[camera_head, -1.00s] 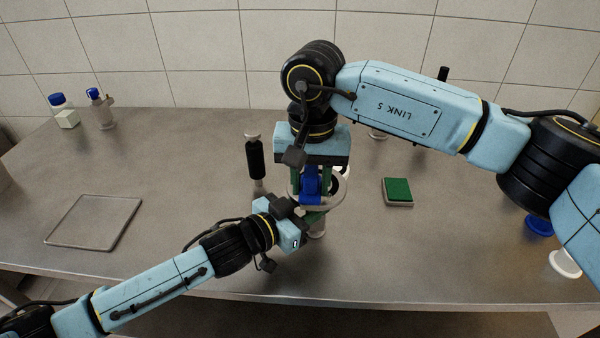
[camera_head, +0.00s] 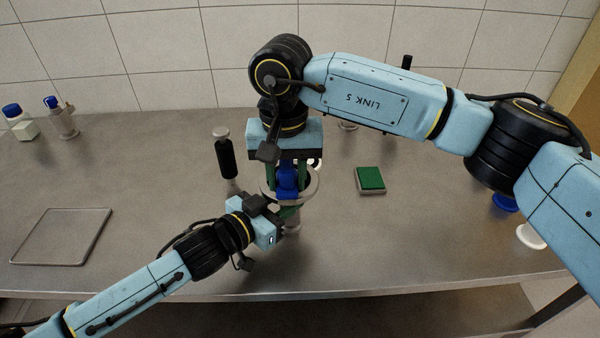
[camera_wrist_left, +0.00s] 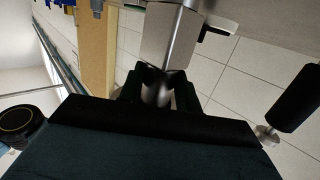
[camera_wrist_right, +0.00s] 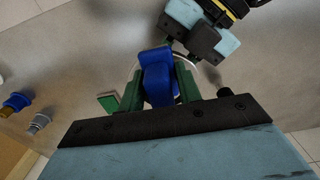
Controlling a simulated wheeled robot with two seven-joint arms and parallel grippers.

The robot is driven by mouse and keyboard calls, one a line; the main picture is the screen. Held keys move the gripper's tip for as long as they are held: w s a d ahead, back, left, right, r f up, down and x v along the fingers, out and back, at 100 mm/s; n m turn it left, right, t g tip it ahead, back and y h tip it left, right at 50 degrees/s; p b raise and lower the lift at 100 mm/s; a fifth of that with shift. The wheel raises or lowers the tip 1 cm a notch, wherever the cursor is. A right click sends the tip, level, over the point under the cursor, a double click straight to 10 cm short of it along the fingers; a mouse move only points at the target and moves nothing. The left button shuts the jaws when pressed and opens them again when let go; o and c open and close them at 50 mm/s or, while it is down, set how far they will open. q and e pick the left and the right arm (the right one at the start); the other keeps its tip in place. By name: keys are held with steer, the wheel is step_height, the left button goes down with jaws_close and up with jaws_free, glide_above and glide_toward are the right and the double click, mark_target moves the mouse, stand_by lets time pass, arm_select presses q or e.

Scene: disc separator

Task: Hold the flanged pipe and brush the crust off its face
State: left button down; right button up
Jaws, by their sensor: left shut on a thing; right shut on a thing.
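The flanged pipe stands upright near the middle of the table, its pale round flange (camera_head: 308,190) on top. My left gripper (camera_head: 286,212) is shut on the pipe just below the flange; in the left wrist view the grey metal pipe (camera_wrist_left: 160,92) sits between the fingers. My right gripper (camera_head: 288,180) points down above the flange, shut on a blue brush (camera_head: 288,178). The blue brush body also shows between green fingers in the right wrist view (camera_wrist_right: 157,78). The brush covers much of the flange face, so crust on it cannot be made out.
A black-handled tool (camera_head: 225,157) stands left of the pipe. A green pad (camera_head: 370,178) lies to the right. An empty flat tray (camera_head: 62,236) lies at far left. Bottles (camera_head: 60,118) stand at back left. Blue (camera_head: 505,202) and white (camera_head: 531,236) items sit at the right edge.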

arm_select(q)
steer(key=shift+s+a+f, duration=0.1)
steer(key=shift+s+f, duration=0.05)
steer(key=shift+f, duration=0.35)
arm_select(e)
steer(key=shift+a, duration=0.9)
steer(key=shift+s+a+r, duration=0.15)
steer(key=shift+a+r, duration=0.05)
steer(key=shift+a, duration=0.5)
steer(key=shift+c, duration=0.3)
step_height(320, 180, up, 2)
steer(key=shift+a+r, duration=0.1)
jaws_close()
steer(key=r, duration=0.5)
steer(key=shift+d+r, duration=0.2)
steer(key=shift+r, duration=0.15)
arm_select(q)
steer(key=c, duration=0.8)
jaws_free()
steer(key=shift+r, duration=0.1)
steer(key=o, duration=0.7)
steer(key=shift+r, duration=0.25)
